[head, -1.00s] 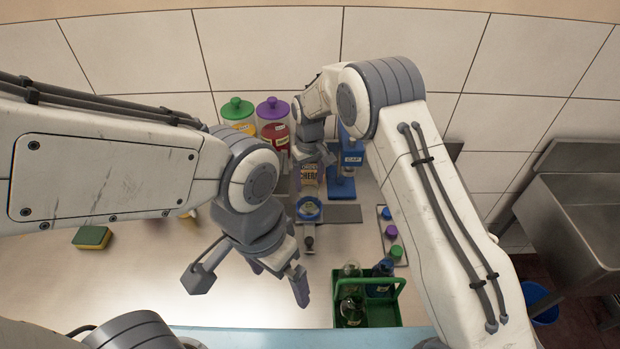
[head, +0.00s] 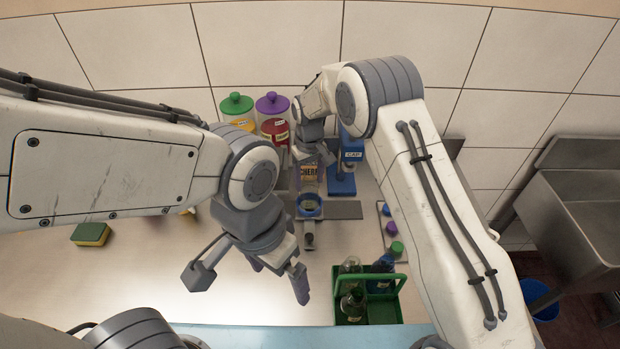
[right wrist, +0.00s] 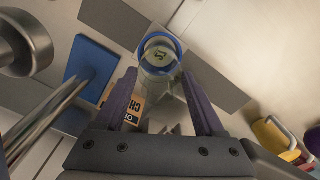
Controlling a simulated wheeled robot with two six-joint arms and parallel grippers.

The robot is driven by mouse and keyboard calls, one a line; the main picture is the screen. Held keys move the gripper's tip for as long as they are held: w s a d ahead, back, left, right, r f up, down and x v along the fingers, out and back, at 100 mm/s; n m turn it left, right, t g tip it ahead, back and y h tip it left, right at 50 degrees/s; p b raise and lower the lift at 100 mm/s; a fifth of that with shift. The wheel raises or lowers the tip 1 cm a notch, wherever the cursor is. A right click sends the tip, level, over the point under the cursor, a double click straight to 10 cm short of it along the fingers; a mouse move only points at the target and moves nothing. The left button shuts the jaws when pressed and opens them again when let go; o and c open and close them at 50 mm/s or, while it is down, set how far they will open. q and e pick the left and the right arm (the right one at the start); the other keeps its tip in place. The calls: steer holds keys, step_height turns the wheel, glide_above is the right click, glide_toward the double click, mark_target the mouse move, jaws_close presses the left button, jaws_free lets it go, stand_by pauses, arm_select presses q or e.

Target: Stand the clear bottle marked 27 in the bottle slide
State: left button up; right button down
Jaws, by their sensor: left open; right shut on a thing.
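My right gripper (head: 311,154) is shut on a clear bottle (right wrist: 160,72) over the bottle slide. In the right wrist view the bottle is between the two fingers, with a dark mark I cannot read surely. The bottle slide (head: 309,238) has a blue ring (head: 309,213), which also shows around the bottle's far end in the right wrist view (right wrist: 178,45). I cannot tell whether the bottle rests in the ring or hangs just over it. My left gripper (head: 252,280) is open and empty above the table at the near left.
An order card reading CHERRY (head: 309,173) stands behind the ring. A blue CAP stand (head: 343,180) is close on the right. Green-lidded (head: 236,105) and purple-lidded (head: 272,106) jars stand behind. A green crate (head: 384,312) holds bottles in front. A sponge (head: 91,234) lies left.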

steer(key=shift+f+b, duration=0.4)
steer(key=shift+f, duration=0.25)
stand_by(0.3)
jaws_free()
step_height(320, 180, up, 9)
steer(key=p, duration=0.6)
steer(key=shift+r, duration=0.15)
